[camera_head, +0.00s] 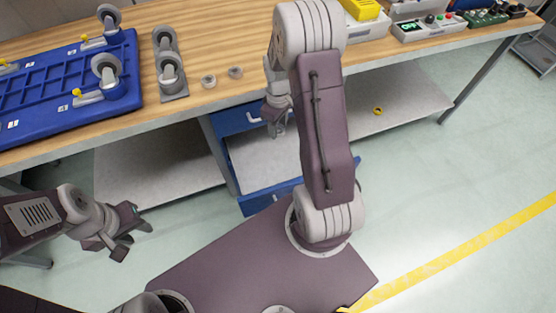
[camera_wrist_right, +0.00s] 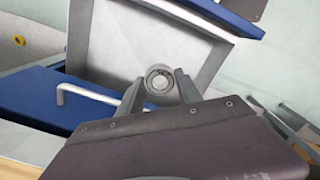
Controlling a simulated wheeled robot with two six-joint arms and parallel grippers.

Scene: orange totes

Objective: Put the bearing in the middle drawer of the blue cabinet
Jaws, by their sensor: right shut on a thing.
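The bearing (camera_wrist_right: 160,79), a small grey ring, is held between the fingertips of my right gripper (camera_wrist_right: 162,88) in the right wrist view. In the head view my right gripper (camera_head: 277,127) is above the open drawer (camera_head: 262,160) of the blue cabinet (camera_head: 214,140), and the bearing cannot be made out there. The open drawer has a light grey, empty-looking inside and a blue front; it also shows in the right wrist view (camera_wrist_right: 125,45). Above it is a closed blue drawer with a metal handle (camera_head: 254,118). My left gripper (camera_head: 134,238) is open and empty, away from the cabinet.
Devices (camera_head: 428,27) stand at the back right. A yellow ring (camera_head: 378,111) lies on the lower shelf.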

